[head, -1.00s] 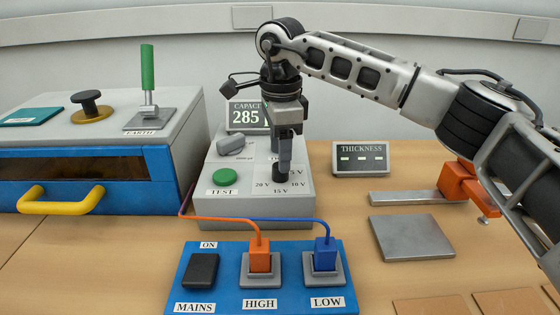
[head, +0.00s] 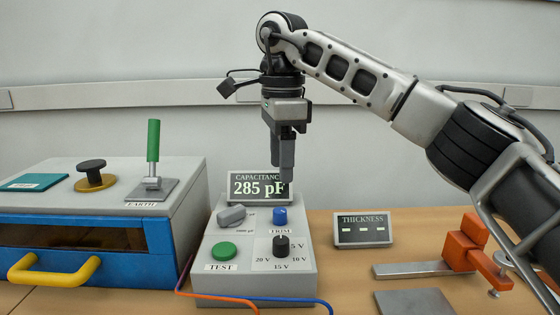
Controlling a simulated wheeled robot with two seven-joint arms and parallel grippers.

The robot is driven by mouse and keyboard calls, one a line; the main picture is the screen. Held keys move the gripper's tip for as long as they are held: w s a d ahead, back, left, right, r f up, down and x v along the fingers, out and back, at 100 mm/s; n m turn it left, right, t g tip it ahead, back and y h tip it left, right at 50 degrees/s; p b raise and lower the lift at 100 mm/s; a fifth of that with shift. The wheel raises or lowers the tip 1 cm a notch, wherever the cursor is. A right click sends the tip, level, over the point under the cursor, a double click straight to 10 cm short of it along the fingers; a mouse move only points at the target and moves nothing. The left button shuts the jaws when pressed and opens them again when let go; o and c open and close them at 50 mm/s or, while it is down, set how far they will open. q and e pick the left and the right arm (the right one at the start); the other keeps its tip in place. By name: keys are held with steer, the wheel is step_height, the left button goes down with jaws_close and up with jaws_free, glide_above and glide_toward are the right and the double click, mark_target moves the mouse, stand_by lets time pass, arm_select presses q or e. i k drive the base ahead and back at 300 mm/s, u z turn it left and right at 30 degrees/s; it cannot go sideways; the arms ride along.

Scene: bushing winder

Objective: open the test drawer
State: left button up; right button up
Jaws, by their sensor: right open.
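The test drawer (head: 110,268) is the blue front of the grey cabinet at the left, with a dark window and a yellow bar handle (head: 52,271). It looks shut. My right gripper (head: 283,178) points down above the grey meter box, in front of the capacitance display, with its fingers above the knobs. It is open and holds nothing. It is well to the right of the yellow handle. My left gripper is out of view.
The grey meter box (head: 215,285) with a green TEST button (head: 223,250) stands right of the cabinet. A green-handled EARTH lever (head: 153,150) stands on the cabinet top. A thickness display (head: 363,230) and an orange clamp (head: 465,245) are at the right.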

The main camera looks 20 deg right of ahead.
mark_target(72, 251)
steer(key=k, duration=1)
